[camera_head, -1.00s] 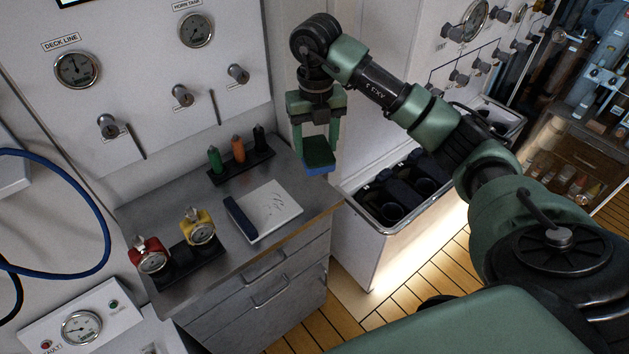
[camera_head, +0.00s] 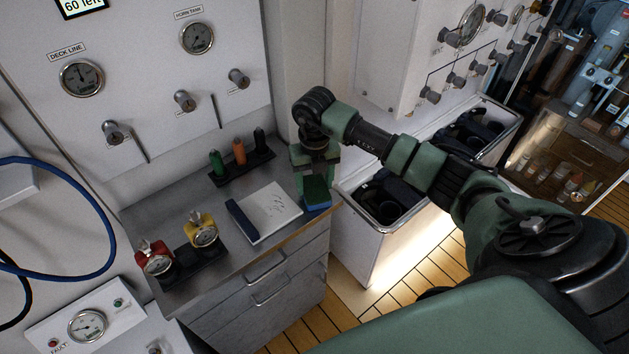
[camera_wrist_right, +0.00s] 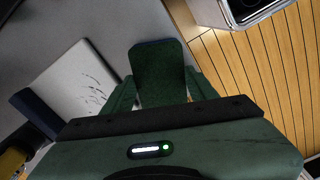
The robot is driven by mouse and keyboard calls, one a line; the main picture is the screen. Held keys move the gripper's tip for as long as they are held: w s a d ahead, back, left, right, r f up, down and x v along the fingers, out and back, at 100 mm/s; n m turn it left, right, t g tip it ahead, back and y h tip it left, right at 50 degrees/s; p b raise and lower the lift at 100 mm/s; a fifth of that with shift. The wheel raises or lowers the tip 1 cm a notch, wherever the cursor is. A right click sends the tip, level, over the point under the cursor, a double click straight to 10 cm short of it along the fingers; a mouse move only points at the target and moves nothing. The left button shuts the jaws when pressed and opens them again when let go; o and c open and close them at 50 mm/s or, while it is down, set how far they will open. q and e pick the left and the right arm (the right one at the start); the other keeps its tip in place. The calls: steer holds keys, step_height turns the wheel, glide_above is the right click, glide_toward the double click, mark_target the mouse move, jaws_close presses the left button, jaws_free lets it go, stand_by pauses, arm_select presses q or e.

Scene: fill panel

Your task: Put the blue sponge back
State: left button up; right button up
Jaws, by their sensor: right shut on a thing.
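The blue sponge (camera_head: 317,196) has a dark green top layer and a blue lower layer. My right gripper (camera_head: 315,182) is shut on it and points down at the right end of the metal counter (camera_head: 200,270). The sponge is at or just above the counter's right edge; I cannot tell whether it touches. In the right wrist view the sponge (camera_wrist_right: 158,72) shows its green face between the two fingers, with a thin blue rim at its far end. My left gripper is in neither view.
A notebook (camera_head: 270,212) with a dark blue spine lies left of the sponge. A rack of green, orange and black markers (camera_head: 240,157) stands behind. A bin of dark items (camera_head: 385,215) stands right, below counter height.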

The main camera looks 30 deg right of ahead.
mark_target(314, 186)
steer(key=o, duration=1.2)
steer(key=shift+r+b, duration=1.95)
steer(key=shift+r, duration=4.1)
